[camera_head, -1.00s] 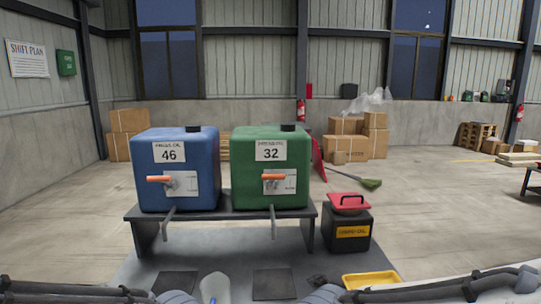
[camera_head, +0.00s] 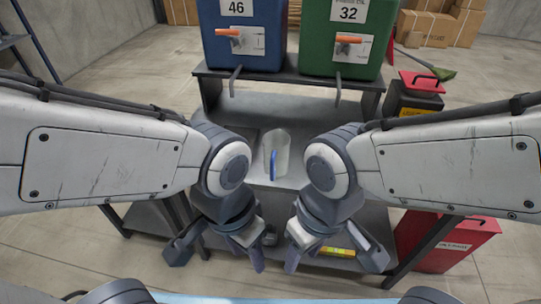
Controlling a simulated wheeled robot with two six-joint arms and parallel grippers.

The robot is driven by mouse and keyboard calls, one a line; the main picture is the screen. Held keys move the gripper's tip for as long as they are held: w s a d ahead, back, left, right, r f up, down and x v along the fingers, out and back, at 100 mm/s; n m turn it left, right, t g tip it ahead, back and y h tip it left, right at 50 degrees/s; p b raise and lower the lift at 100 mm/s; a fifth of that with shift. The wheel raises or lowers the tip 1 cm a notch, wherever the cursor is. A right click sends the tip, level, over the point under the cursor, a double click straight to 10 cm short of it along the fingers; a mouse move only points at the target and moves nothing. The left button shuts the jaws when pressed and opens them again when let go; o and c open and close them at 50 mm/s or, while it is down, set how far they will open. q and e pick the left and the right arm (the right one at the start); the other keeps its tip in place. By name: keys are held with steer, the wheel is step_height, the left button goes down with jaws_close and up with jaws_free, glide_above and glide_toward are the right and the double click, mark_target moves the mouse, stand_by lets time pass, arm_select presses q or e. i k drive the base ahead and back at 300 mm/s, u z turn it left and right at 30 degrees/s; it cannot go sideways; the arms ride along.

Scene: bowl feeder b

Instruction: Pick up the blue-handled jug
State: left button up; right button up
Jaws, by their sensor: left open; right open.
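The clear jug with a blue handle (camera_head: 284,143) stands upright on the grey bench top, near the middle of the view. Its blue handle faces me. My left gripper (camera_head: 217,255) is open and empty, in front of the jug and to its left. My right gripper (camera_head: 334,258) is open and empty, in front of the jug and to its right. Both grippers are nearer to me than the jug and apart from it.
A blue tank (camera_head: 262,60) marked 46 and a green tank (camera_head: 315,60) marked 32, each with an orange-handled tap, stand on a raised stand behind the jug. A black box with a red lid (camera_head: 415,80) is at right. A red container (camera_head: 450,245) is lower right.

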mark_target(276, 143)
steer(key=u, duration=2.7)
steer(key=k, duration=1.5)
steer(key=z, duration=1.8)
steer(key=i, duration=0.5)
